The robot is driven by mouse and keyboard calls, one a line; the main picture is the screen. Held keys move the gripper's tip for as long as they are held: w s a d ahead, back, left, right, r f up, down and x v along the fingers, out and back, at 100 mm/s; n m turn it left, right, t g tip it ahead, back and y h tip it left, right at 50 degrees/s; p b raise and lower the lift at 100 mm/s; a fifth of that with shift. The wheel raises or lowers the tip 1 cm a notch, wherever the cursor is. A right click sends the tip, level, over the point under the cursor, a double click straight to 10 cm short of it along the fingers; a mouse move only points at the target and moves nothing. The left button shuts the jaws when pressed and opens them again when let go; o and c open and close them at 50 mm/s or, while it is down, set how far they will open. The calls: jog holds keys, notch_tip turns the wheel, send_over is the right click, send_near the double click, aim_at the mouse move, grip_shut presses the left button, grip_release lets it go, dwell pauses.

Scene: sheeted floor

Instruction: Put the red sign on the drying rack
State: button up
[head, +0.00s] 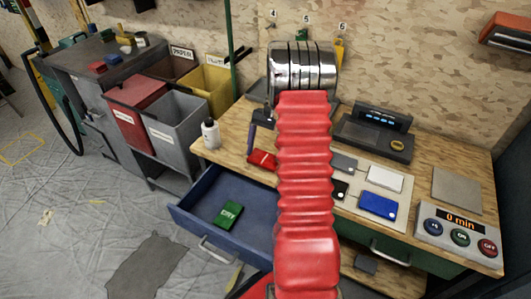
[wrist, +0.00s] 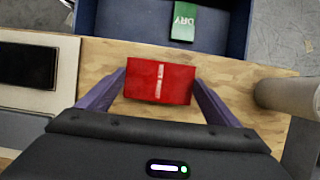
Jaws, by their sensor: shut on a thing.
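The red sign (wrist: 144,82) is a small red plate with a white mark, seen in the wrist view between the two purple-blue fingers of my gripper (wrist: 160,85). My gripper is shut on its left and right ends. In the head view the red sign (head: 261,159) shows at the wooden bench, behind the open drawer, beside a dark blue finger of my gripper (head: 262,137). I cannot tell whether it touches the bench top. My red arm hides part of the bench. I cannot pick out a drying rack with certainty.
An open blue drawer (head: 186,213) holds a green sign (head: 228,214) marked DRY. A white bottle (head: 211,133) stands at the bench's left end. Right of my arm are white and blue plates (head: 378,205), a scale (head: 372,138) and a button box (head: 460,233).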

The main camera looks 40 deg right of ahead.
jog(key=shift+f, duration=0.45)
jog(key=o, duration=1)
jog(key=v, duration=1.3)
jog(key=shift+r, duration=0.35)
